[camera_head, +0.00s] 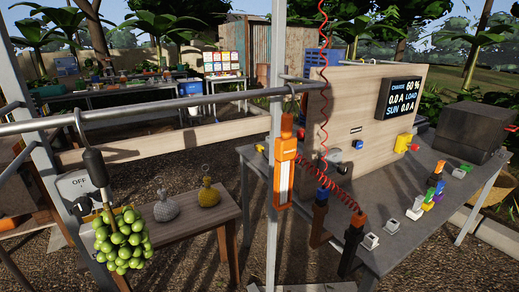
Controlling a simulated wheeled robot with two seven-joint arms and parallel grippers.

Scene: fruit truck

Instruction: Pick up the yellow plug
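A yellow piece (403,143) sticks out from the front of the wooden panel, low down under the display. Another small yellow piece (438,198) stands in a cluster of coloured pieces on the grey table. Both are small, and I cannot tell which is the plug. Neither of my grippers can be made out in the head view.
The wooden panel (350,105) stands on the grey table (400,250) with a display (400,97) and a dark box (468,132). A red coiled cord (340,190), a metal post, an orange hanging tool (285,172) and green grapes (122,240) stand out in front.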

